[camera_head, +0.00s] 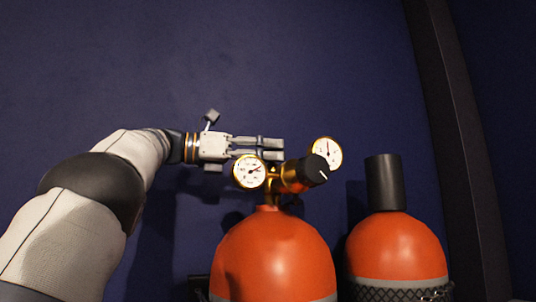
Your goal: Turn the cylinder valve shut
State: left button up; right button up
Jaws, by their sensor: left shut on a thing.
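An orange gas cylinder (272,255) stands upright at the bottom middle. The brass cylinder valve (284,183) sits on its top, with a black knob (314,171) bearing a white mark. One round white gauge (249,172) is at the valve's left and another gauge (327,153) is at its upper right. My left gripper (280,149) comes in from the left and is shut on part of the valve assembly, just above the brass body. The exact gripped part is hidden behind the fingers and gauge. My right gripper is not in view.
A second orange cylinder (398,248) with a black cap (384,183) and dark netting stands close to the right. A dark blue foam wall (280,60) is behind. A dark post (455,130) rises at the right. The space above the valve is clear.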

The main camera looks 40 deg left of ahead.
pick_arm(q)
jog(key=shift+w+m+g+h, duration=0.1)
jog(key=shift+m+g+h, duration=0.5)
jog(key=shift+h, duration=0.3)
jog(key=o, duration=1.2)
jog(key=shift+c, duration=0.2)
jog(key=v, duration=0.7)
jog(key=shift+s+a, duration=0.2)
